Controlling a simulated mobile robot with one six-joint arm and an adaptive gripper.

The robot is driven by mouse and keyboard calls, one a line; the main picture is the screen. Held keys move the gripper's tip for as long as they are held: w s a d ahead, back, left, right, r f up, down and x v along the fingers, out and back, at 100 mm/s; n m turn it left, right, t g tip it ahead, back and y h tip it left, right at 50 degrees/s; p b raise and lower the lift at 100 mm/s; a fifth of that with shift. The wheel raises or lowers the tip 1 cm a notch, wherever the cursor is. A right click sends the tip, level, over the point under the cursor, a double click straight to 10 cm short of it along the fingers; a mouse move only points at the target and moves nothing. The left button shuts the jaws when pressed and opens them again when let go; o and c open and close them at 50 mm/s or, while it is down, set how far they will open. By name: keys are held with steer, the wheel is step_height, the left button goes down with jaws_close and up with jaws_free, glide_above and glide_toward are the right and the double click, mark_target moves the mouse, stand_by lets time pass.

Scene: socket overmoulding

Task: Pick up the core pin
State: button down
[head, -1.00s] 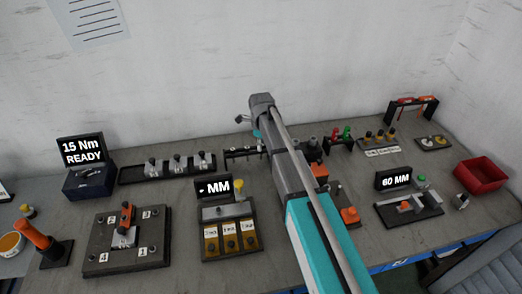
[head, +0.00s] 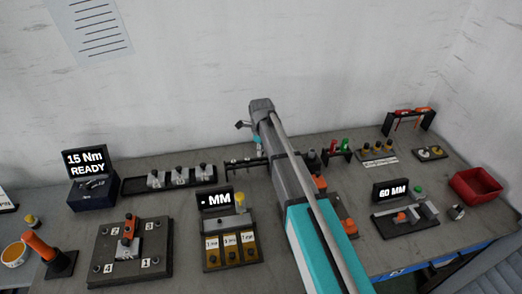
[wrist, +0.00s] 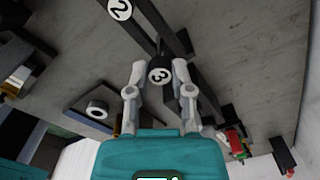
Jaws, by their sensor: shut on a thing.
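My gripper (wrist: 160,68) shows in the wrist view with its two grey fingers closed on a dark round-topped piece marked 3 (wrist: 160,77), which appears to be the core pin. The piece is between the fingertips, against a dark bar-shaped rack (wrist: 178,42); I cannot tell whether it is clear of the rack. A white disc marked 2 (wrist: 119,8) sits farther along. In the head view a low black rack (head: 240,165) stands beside my arm, and my gripper is mostly hidden behind the arm there.
The head view shows a numbered plate fixture (head: 103,262), a 15 Nm display unit (head: 90,192) and an MM display station (head: 232,250) on the left. A 60 MM gauge (head: 405,222) and a red bin (head: 476,186) are on the right.

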steer(key=shift+r+p, duration=2.8)
steer(key=shift+r, duration=0.4)
steer(key=shift+a, duration=0.15)
